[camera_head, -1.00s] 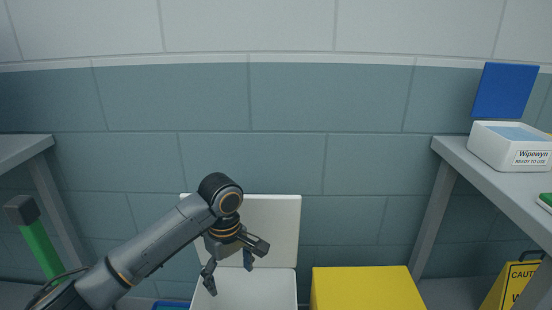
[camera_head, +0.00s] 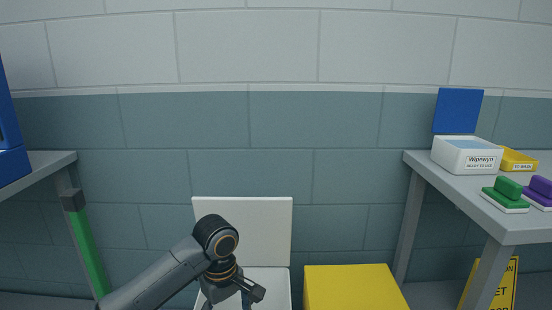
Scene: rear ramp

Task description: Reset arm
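My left arm comes in from the lower left in the head view. Its gripper (camera_head: 236,300) hangs low in front of an open white box (camera_head: 243,230), whose lid stands upright against the wall. The fingers are partly cut off by the bottom edge, so their opening cannot be judged. I cannot tell whether anything is between them. My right gripper is not in view.
A yellow box (camera_head: 352,288) stands right of the white box. The right table (camera_head: 470,205) holds an open Wipewyn box (camera_head: 466,155), a yellow tray (camera_head: 518,161), green (camera_head: 506,190) and purple (camera_head: 540,190) brushes. A caution sign (camera_head: 508,285) stands beneath. The left table (camera_head: 45,165) holds a blue object (camera_head: 10,165). A green-handled tool (camera_head: 84,240) leans there.

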